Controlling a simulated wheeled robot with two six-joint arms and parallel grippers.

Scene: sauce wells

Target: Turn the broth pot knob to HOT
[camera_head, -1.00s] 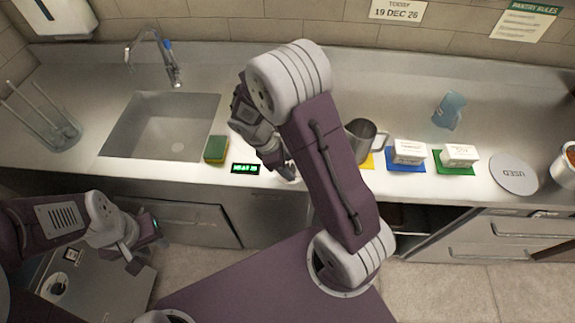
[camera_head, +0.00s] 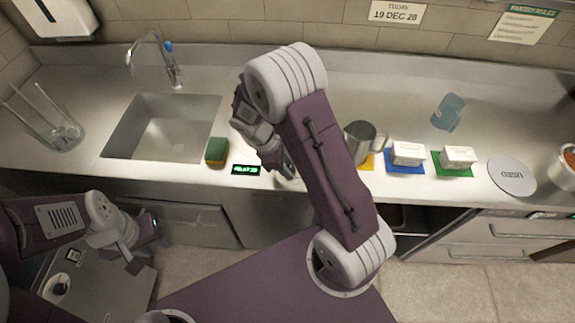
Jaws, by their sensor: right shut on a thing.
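A small display with green characters (camera_head: 245,169) sits at the front edge of the counter; its text is too small to read surely. My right gripper (camera_head: 287,172) reaches down at the counter's front edge, just right of the display. It is shut on what appears to be the broth pot knob, which my own gripper and arm hide. The knob's setting does not show. My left gripper (camera_head: 145,254) hangs low at the left, in front of the counter and away from the display; its jaw opening is unclear.
A sponge (camera_head: 217,151) lies left of the display, beside the sink (camera_head: 120,125). A metal pitcher (camera_head: 362,140) and two white boxes (camera_head: 408,152) (camera_head: 458,157) stand right of my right arm. A round USED mat (camera_head: 511,176) and a pot (camera_head: 566,168) are farther right.

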